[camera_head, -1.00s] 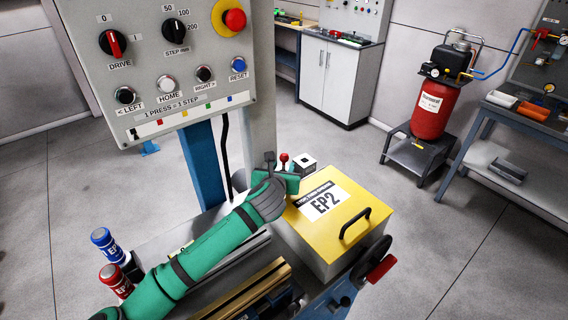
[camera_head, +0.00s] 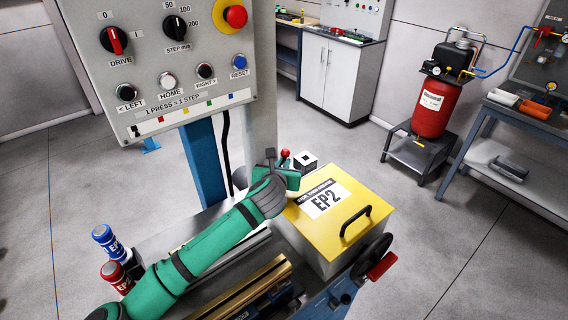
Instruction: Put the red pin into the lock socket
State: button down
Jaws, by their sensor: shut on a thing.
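The red pin (camera_head: 284,155) shows as a small red head on a short shaft, upright behind the far left corner of the yellow EP2 box lid. My gripper (camera_head: 286,174), at the end of the green arm, is shut on the red pin from the near side. The fingertips are small and partly hidden behind the dark wrist. A small white block (camera_head: 310,158) with a black square on its face stands just right of the pin. I cannot make out the lock socket; my gripper and arm may cover it. Whether the pin's lower end is in anything is hidden.
The yellow-lidded box (camera_head: 375,207) with a black handle stands right of my gripper. A grey control panel (camera_head: 190,85) hangs above left on a column. Blue (camera_head: 104,238) and red (camera_head: 114,273) cans stand lower left. A handwheel (camera_head: 371,255) sits at the front right.

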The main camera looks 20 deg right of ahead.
jog(key=shift+s+a+r+t+h, duration=0.15)
jog(key=shift+s+r+t+h, duration=0.15)
jog(key=shift+r, duration=0.65)
jog(key=shift+s+a+r+t+h, duration=0.1)
jog(key=shift+r+t+h, duration=0.25)
jog(key=shift+r, duration=0.65)
jog(key=shift+s+a+r+t+h, duration=0.15)
jog(key=shift+r+t, duration=0.3)
jog(key=shift+r, duration=0.5)
